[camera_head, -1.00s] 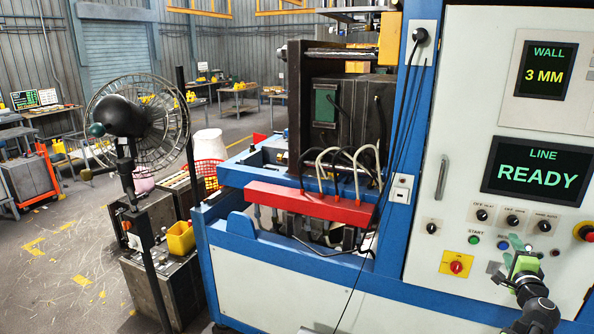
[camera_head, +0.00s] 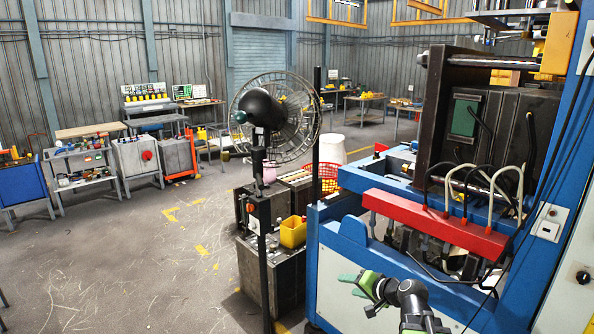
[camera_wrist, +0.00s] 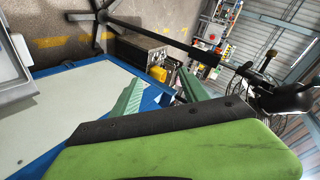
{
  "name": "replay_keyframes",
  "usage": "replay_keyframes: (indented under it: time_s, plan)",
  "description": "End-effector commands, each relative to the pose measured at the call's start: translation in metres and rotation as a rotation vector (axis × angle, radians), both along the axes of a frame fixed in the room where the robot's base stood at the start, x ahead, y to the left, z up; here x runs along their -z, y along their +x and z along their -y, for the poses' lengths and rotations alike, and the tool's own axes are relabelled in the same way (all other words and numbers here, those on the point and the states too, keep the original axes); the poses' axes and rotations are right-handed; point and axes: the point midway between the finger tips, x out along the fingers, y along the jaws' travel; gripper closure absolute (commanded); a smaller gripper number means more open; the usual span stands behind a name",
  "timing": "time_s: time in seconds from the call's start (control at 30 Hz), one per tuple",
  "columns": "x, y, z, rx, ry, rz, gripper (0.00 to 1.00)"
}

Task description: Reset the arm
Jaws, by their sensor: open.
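My gripper (camera_head: 352,285) is in the lower middle of the head view, in front of the white lower panel of the blue machine (camera_head: 345,270). Its green fingers point left, stand apart and hold nothing. In the wrist view the two fingers of my gripper (camera_wrist: 155,90) show spread with an empty gap, the blue machine edge and floor beyond them. My dark arm is bent behind the gripper at the bottom of the head view.
A black stand fan (camera_head: 275,115) stands left of the machine, beside a dark cabinet (camera_head: 275,275) with a yellow bin (camera_head: 293,231). A red manifold (camera_head: 435,225) with hoses runs across the machine. Workbenches (camera_head: 85,165) line the back left. The floor at left is open.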

Motion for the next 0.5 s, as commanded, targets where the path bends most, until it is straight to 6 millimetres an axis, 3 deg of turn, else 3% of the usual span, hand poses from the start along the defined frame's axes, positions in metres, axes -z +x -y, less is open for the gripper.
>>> replay_keyframes:
  time_s: [0.03, 0.1, 0.2, 0.27, 0.3, 0.4, 0.5]
  plan:
    - [0.018, -0.011, -0.036, -0.088, -0.062, -0.046, 0.48]
    - [0.043, -0.032, -0.074, -0.205, -0.166, -0.122, 0.48]
    - [0.082, -0.073, -0.104, -0.363, -0.357, -0.265, 0.48]
    - [0.1, -0.097, -0.096, -0.419, -0.478, -0.367, 0.48]
    - [0.108, -0.111, -0.079, -0.434, -0.545, -0.435, 0.48]
    - [0.118, -0.139, -0.044, -0.446, -0.665, -0.576, 0.48]
    - [0.121, -0.159, -0.023, -0.451, -0.731, -0.679, 0.48]
